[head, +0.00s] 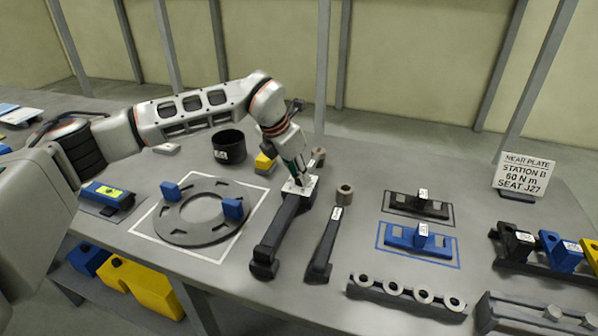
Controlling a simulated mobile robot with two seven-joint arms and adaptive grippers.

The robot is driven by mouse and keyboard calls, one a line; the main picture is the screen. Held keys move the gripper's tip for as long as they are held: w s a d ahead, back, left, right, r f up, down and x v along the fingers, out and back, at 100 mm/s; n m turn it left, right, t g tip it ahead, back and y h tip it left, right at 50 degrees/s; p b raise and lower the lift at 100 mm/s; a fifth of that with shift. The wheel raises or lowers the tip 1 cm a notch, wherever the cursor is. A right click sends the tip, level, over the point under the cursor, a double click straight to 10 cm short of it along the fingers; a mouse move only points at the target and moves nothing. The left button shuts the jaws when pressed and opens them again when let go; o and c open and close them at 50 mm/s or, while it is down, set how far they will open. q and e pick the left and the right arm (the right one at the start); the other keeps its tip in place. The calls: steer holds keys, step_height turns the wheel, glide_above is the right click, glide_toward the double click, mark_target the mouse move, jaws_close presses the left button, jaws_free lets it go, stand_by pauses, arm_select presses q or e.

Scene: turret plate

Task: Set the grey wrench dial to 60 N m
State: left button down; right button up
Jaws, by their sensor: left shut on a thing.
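The grey wrench (277,232) lies on the table right of the ring plate, its handle end toward the front edge. A white dial plate (290,188) with dark marks sits on its upper part. My left gripper (301,183) points down over this plate, shut on the dial's knob, which the fingers mostly hide. The dial's setting is too small to read. A sign (524,175) at the back right reads "NEAR PLATE, STATION B, 60 N m, SEAT J27". My right gripper is not in view.
A slimmer grey wrench (325,243) lies close on the right. The grey ring plate (190,232) with blue blocks is on the left. A rack with several rings (407,294) is at the front right.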

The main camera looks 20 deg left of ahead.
arm_select(q)
steer(key=shift+m, duration=0.9)
steer(key=c, duration=1.8)
jaws_free()
steer(key=shift+g, duration=0.3)
steer(key=v, duration=1.2)
steer(key=shift+a, duration=0.25)
